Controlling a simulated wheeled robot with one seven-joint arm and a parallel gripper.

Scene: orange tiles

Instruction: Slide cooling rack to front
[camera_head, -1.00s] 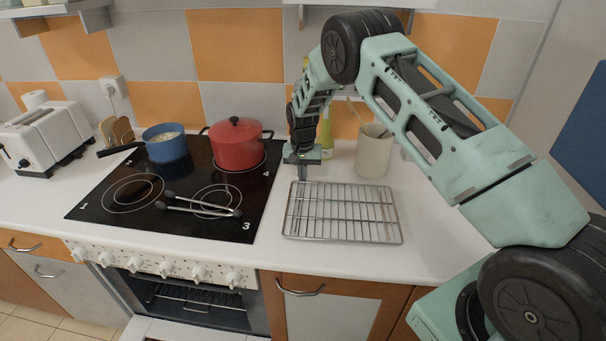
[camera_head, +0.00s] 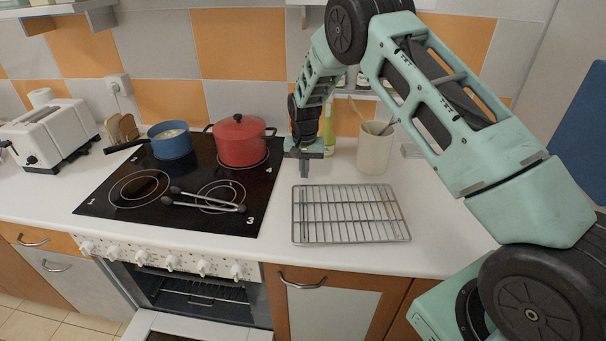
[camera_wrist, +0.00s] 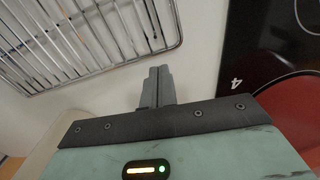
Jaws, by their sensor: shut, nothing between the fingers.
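The cooling rack (camera_head: 350,214) is a silver wire grid lying flat on the white counter, right of the stove. It also shows at the upper left of the wrist view (camera_wrist: 90,38). My gripper (camera_head: 304,174) points down just behind the rack's back left corner, with its fingers shut and empty. In the wrist view the closed fingers (camera_wrist: 158,86) stand apart from the rack's edge, over bare counter. Whether the fingertips touch the counter is unclear.
A red pot (camera_head: 240,142) on the black cooktop (camera_head: 110,205) stands left of my gripper. A cream utensil crock (camera_head: 374,152) and a yellow-green bottle (camera_head: 328,136) stand behind the rack. Tongs (camera_head: 205,201) lie on the cooktop. The oven door (camera_head: 190,326) is open below. Counter in front of the rack is clear.

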